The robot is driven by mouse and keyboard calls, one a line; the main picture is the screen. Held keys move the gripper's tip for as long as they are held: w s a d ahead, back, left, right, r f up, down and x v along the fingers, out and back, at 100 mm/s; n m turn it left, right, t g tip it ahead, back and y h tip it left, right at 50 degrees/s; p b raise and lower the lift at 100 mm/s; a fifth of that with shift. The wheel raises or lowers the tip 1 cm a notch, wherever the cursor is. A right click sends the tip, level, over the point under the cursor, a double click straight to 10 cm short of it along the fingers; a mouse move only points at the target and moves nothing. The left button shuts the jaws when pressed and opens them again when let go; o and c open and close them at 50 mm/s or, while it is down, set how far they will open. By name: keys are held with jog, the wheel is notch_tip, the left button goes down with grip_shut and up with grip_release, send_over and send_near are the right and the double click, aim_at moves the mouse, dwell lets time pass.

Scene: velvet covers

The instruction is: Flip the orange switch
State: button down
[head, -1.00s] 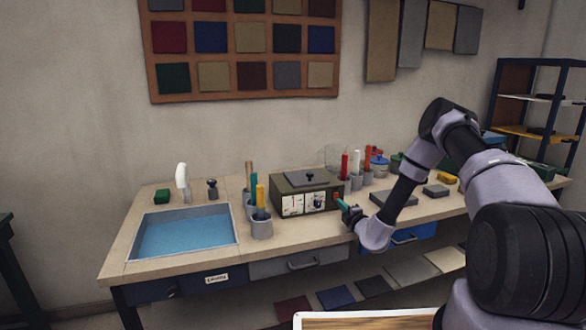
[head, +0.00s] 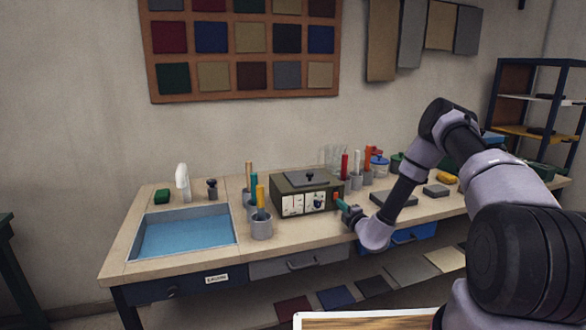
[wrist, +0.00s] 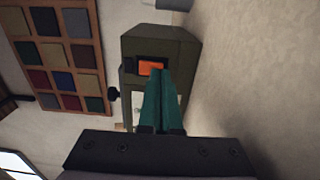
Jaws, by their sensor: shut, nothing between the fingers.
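The orange switch (wrist: 149,68) sits in a dark recess on the side of an olive-green box in the wrist view. The box (head: 291,188) stands on the workbench in the head view, and the switch shows there as a small orange spot (head: 336,197) on its right end. My gripper (wrist: 160,72) has green fingers, shut and empty. Its tips overlap the lower right part of the switch in the wrist view; I cannot tell whether they touch it. In the head view my gripper (head: 342,205) is at the box's right end.
Cups with tools (head: 261,227) stand left of the box, and more cups and jars (head: 367,177) stand behind it to the right. A sink with blue water (head: 185,236) is at the bench's left. A dark flat block (head: 394,199) lies right of my gripper.

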jog(key=shift+w+a, duration=0.15)
jog(key=shift+w, duration=0.35)
jog(key=shift+s, duration=0.1)
jog(key=shift+v, duration=3.9)
jog(key=shift+r, duration=0.1)
